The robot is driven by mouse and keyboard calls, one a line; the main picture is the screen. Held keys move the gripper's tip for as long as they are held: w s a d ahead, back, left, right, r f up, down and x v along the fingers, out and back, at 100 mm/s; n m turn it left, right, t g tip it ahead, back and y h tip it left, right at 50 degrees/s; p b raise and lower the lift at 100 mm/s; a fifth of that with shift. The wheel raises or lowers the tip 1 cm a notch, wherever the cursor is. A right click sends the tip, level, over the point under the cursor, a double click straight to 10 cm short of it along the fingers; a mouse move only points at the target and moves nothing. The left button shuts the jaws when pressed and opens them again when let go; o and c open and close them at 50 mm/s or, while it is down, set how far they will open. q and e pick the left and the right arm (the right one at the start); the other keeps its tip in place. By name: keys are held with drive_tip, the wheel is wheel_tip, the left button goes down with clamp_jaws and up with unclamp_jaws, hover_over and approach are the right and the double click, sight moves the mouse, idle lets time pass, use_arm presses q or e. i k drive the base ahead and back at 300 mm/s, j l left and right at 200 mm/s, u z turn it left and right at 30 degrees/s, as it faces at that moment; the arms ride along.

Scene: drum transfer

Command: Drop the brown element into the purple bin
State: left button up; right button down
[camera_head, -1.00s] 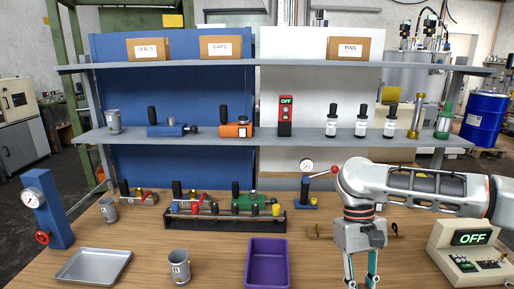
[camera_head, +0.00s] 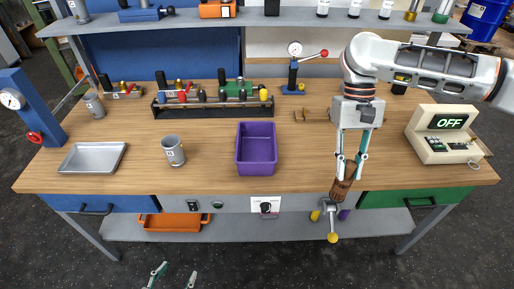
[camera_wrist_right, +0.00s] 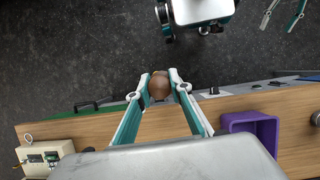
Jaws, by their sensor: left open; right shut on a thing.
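The brown element (camera_head: 342,187) hangs from my right gripper (camera_head: 350,168), which is shut on its upper end. It is at the table's front edge in the head view, right of the purple bin. In the right wrist view, the brown element's rounded end (camera_wrist_right: 159,86) shows between the right fingertips (camera_wrist_right: 160,78). The purple bin (camera_head: 256,171) stands on the table, with nothing visible inside. It also shows at the right of the wrist view (camera_wrist_right: 252,118). My left gripper (camera_head: 178,274) is open and empty at the bottom of the head view, apart from the table.
A grey cup (camera_head: 173,151) and a silver tray (camera_head: 93,157) stand left of the bin. A rack (camera_head: 213,106) with several parts is behind it. A control box (camera_head: 442,135) reading OFF stands at right. A yellow-knobbed metal fitting (camera_head: 332,236) shows below the brown element.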

sight(261, 155)
drive_tip(key=i+l+u, duration=0.15)
drive_tip(key=i+u, duration=0.2)
drive_tip(key=u, duration=0.15)
drive_tip(key=i+l+u, duration=0.25)
drive_tip(key=u, duration=0.25)
drive_tip(key=i, duration=0.05)
